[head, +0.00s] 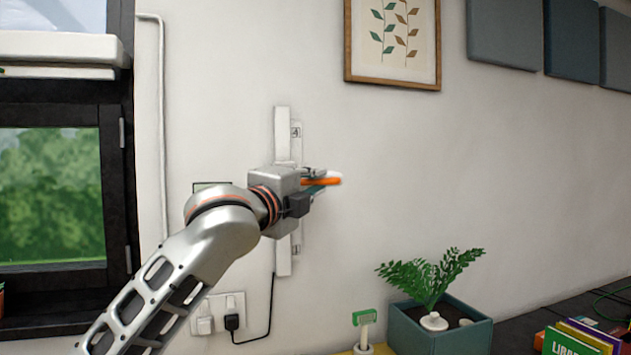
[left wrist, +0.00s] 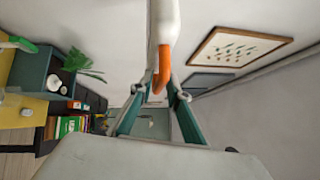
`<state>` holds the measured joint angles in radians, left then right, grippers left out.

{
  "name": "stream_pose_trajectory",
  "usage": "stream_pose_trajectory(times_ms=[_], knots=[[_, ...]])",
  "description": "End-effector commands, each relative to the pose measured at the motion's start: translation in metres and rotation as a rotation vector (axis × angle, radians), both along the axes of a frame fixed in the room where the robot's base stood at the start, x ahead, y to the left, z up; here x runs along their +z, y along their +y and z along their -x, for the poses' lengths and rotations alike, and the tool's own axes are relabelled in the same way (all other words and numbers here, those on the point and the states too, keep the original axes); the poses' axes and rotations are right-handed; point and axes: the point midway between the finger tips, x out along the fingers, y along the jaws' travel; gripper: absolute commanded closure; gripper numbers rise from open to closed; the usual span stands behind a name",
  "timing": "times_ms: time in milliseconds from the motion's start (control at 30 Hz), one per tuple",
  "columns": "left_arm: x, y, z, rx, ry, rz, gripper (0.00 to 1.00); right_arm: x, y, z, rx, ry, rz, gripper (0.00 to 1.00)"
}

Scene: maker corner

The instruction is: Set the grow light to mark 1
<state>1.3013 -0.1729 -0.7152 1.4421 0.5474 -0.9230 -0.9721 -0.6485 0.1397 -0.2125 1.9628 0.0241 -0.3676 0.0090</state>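A tall white rail (head: 282,130) is fixed upright on the wall, with a narrow plate beside it. The plate's upper mark (head: 296,132) looks like a 4; a lower mark (head: 296,249) is too small to read. An orange handle with a pale end (head: 322,181) stands out to the right at the rail's mid-height. My left gripper (head: 318,179) is at this handle. In the left wrist view, the orange part (left wrist: 161,72) lies between its two fingertips (left wrist: 160,92), joined to a white bar (left wrist: 163,22). Whether the fingers press on it is unclear. My right gripper is out of view.
A socket (head: 233,304) with plugs and a black cable is below the rail. A planter (head: 440,336) with a green plant and a green-headed tool (head: 364,322) stand at the lower right. A framed print (head: 393,80) hangs above. The wall right of the handle is clear.

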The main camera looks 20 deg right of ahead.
Motion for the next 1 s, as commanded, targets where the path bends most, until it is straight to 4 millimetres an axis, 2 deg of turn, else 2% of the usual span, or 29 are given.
stream_pose_trajectory(times_ms=[333,367,400,433,733,867,1000], knots=[[0.0,-0.002,-0.003,0.001,-0.001,-0.001,0.83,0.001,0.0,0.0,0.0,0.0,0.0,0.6],[0.0,-0.002,-0.003,0.001,-0.001,-0.001,0.86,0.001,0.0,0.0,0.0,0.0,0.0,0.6],[0.0,-0.002,-0.003,0.001,-0.001,-0.001,0.96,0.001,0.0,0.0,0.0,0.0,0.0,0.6],[0.0,-0.002,-0.003,0.001,-0.001,-0.001,1.0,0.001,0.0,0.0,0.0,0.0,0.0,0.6],[-0.004,-0.002,-0.003,0.001,0.001,0.0,1.0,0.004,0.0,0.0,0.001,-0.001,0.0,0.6],[-0.02,-0.002,-0.004,0.002,0.002,-0.003,1.0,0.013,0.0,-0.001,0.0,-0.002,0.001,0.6],[-0.053,-0.002,-0.003,0.001,0.005,-0.005,1.0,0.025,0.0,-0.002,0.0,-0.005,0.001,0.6]])
